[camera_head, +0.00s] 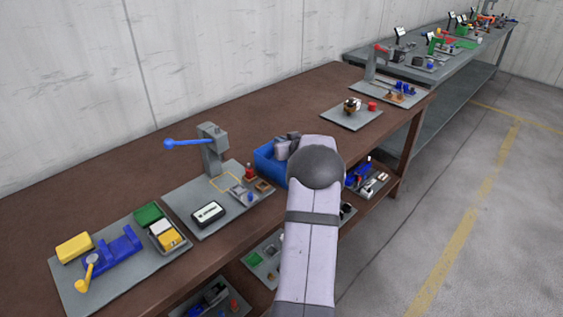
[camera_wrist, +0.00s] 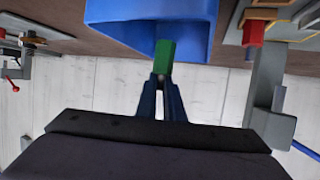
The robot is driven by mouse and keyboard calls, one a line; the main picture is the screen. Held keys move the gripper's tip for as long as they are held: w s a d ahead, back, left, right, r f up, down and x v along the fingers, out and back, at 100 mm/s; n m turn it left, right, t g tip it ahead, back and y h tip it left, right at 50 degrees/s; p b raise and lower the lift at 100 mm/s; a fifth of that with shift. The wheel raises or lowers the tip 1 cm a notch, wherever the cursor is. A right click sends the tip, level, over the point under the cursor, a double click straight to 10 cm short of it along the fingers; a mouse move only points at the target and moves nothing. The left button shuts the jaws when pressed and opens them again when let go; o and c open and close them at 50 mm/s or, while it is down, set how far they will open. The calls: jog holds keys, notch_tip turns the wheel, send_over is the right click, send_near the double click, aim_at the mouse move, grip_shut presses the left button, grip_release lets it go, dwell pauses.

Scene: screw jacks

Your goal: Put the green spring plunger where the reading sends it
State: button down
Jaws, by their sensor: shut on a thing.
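The green spring plunger (camera_wrist: 165,52) shows in the wrist view as a green block between my fingertips. My gripper (camera_wrist: 161,80) is shut on it. The plunger appears in front of the blue bin (camera_wrist: 105,12), overlapping its inner face; I cannot tell whether it is inside or just over the rim. In the head view the blue bin (camera_head: 265,162) stands on the brown bench, partly hidden by my arm, which also hides the plunger. A small display (camera_head: 208,213) lies on the grey plate left of the bin; its text is too small to read.
A grey press with a blue lever (camera_head: 187,143) stands left of the bin. A red-topped part (camera_head: 250,171) stands beside the bin. A plate with blue and yellow parts (camera_head: 112,249) is at the bench's near left. Bare bench (camera_head: 295,110) lies behind the bin.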

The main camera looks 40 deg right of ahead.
jog(key=shift+f, duration=3.15)
jog(key=shift+f, duration=0.15)
jog(key=c, duration=1.9)
grip_release()
jog(key=shift+r, duration=0.2)
jog(key=b+v, duration=0.1)
jog(key=v, duration=1.1)
jog(key=shift+b, duration=0.4)
